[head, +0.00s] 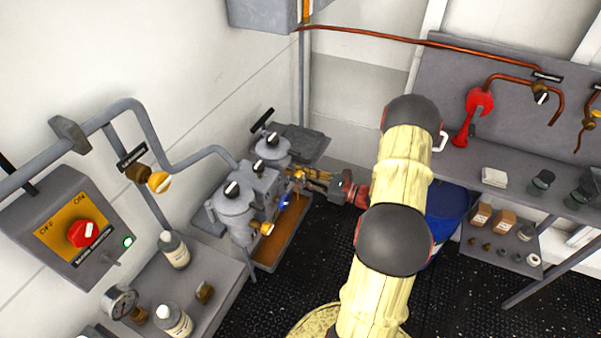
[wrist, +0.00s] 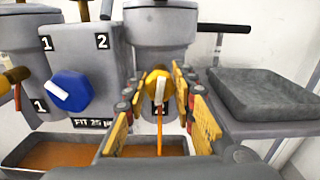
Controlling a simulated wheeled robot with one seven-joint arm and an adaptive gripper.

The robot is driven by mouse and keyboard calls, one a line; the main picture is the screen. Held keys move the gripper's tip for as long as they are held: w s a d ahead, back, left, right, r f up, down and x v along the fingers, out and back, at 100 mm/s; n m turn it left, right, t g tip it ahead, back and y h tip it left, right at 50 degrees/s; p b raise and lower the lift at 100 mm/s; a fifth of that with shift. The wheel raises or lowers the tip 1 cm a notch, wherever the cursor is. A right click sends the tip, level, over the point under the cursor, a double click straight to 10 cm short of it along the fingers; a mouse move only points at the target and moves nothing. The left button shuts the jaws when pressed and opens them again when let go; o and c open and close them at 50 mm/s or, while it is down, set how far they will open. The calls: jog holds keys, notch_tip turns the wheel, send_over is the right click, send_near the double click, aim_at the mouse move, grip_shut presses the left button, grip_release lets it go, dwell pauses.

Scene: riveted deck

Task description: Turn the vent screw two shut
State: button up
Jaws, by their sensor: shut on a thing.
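Vent screw two is a yellow knob (wrist: 157,79) low on the front of the right grey filter bowl (wrist: 160,28), above a partly hidden "2" label. My gripper (wrist: 161,90) has its yellow-padded fingers on both sides of the knob and is shut on it. A thin orange strip runs down from the screw towards the tray; I cannot tell if it is a stream of liquid. In the head view my gripper (head: 306,177) reaches the filter unit from the right, and its fingers hide the screw.
A blue selector knob (wrist: 70,92) with a white pointer is close left. A drip tray (head: 268,268) with brown liquid lies below. Another yellow screw (head: 267,229) is on the near bowl (head: 233,212). A grey shelf block (wrist: 265,92) stands right of the gripper.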

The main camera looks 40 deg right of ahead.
jog(key=m+p, duration=0.4)
jog(key=shift+r+p, duration=0.25)
jog(key=shift+p, duration=0.15)
jog(key=m+p, duration=0.3)
jog(key=m, duration=0.1)
jog(key=shift+f, duration=0.1)
jog(key=m+p, duration=0.2)
jog(key=m, duration=0.1)
jog(key=shift+d+m, duration=0.1)
jog(key=shift+m, duration=0.2)
jog(key=m+p, duration=0.2)
jog(key=m, duration=0.2)
jog(key=shift+f, duration=0.15)
jog(key=shift+m+p, duration=0.3)
jog(key=shift+m, duration=0.1)
jog(key=o, duration=1.2)
jog(key=shift+c, duration=0.2)
